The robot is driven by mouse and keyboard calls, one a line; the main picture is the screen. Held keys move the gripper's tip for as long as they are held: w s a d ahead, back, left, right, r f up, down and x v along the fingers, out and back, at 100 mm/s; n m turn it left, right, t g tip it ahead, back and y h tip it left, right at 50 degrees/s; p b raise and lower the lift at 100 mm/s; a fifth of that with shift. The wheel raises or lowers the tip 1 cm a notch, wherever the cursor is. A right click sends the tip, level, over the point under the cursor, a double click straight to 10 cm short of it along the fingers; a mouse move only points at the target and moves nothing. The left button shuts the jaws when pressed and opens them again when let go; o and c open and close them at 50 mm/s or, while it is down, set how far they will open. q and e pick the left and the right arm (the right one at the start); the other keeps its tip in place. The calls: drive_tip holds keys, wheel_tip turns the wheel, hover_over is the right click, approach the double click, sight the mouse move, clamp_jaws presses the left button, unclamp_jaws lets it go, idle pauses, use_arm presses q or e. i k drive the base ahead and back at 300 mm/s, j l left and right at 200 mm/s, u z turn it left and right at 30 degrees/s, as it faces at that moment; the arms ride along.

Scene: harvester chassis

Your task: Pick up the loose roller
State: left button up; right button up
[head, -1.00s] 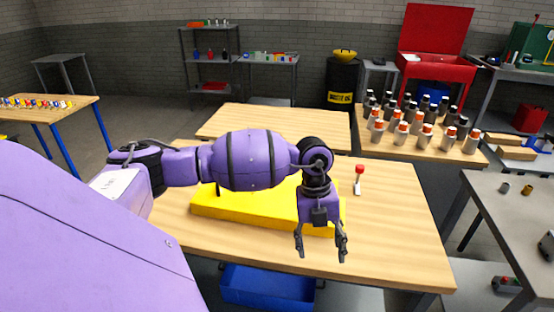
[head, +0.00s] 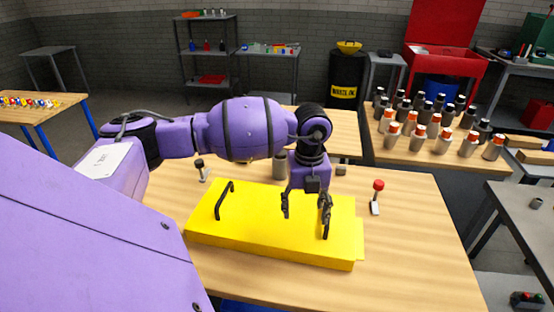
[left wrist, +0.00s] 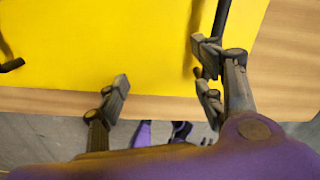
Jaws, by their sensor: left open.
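A grey cylinder (head: 280,165) stands on the wooden table behind my left arm, partly hidden by it. A small grey piece (head: 341,171) lies right of my wrist. I cannot tell which of them, if either, is the loose roller. The yellow chassis panel (head: 270,240) lies on the table with a black bar handle (head: 224,200) at its left. My left gripper (head: 305,222) is open and empty, pointing down over the panel's right part. In the left wrist view the open fingers (left wrist: 162,65) are over the panel's edge, one beside a black bar (left wrist: 223,15). My right gripper is out of view.
A red-topped lever (head: 376,197) stands right of the panel and a dark-topped one (head: 201,170) behind its left end. Several bottles (head: 420,133) crowd the table at the back right.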

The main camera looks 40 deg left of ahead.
sight(279, 166)
drive_tip(key=i+j, duration=0.2)
drive_tip(key=j, duration=0.2)
drive_tip(key=i+j, duration=0.2)
drive_tip(key=j, duration=0.2)
drive_tip(key=i+j, duration=0.2)
drive_tip(key=j, duration=0.25)
